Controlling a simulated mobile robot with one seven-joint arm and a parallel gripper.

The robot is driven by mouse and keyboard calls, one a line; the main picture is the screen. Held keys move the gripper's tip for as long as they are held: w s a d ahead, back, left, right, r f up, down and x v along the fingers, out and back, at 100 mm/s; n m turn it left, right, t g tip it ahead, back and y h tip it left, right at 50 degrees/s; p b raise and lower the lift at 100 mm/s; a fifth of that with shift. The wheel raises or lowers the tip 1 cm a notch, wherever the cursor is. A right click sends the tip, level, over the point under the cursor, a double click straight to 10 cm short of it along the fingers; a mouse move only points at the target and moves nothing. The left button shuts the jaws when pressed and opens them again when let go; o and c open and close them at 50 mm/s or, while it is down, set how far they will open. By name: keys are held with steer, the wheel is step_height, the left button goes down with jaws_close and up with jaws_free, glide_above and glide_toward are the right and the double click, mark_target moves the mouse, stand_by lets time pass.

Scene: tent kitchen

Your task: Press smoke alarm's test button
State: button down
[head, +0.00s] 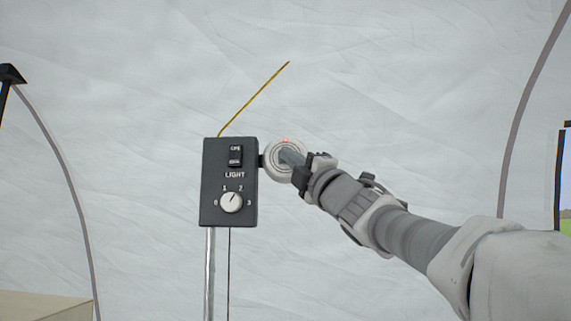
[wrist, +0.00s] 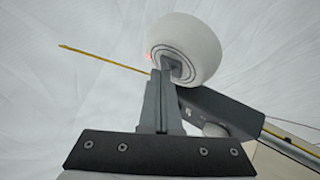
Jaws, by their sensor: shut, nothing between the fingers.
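The smoke alarm (head: 272,152) is a round white disc with ring grooves and a lit red light on its upper rim. It sits at the right side of a dark control box. In the wrist view the smoke alarm (wrist: 200,45) is at the top centre. My gripper (head: 287,156) is shut and empty, with its fingertips at the middle of the alarm's face. In the wrist view my gripper (wrist: 172,70) reaches the centre of the rings and hides the test button. The tips look to be touching the face, but I cannot tell whether the button is pushed in.
The dark control box (head: 229,187) with a switch and a LIGHT dial stands on a metal pole (head: 209,270). A thin yellow rod (head: 255,97) rises from its top. The white tent wall is behind. A beige surface (head: 45,306) is at lower left.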

steer(key=shift+s+b, duration=0.45)
steer(key=shift+s, duration=0.4)
steer(key=s+b, duration=0.1)
steer(key=s, duration=0.4)
steer(key=shift+a+b, duration=0.1)
steer(key=shift+b, duration=0.25)
stand_by(0.6)
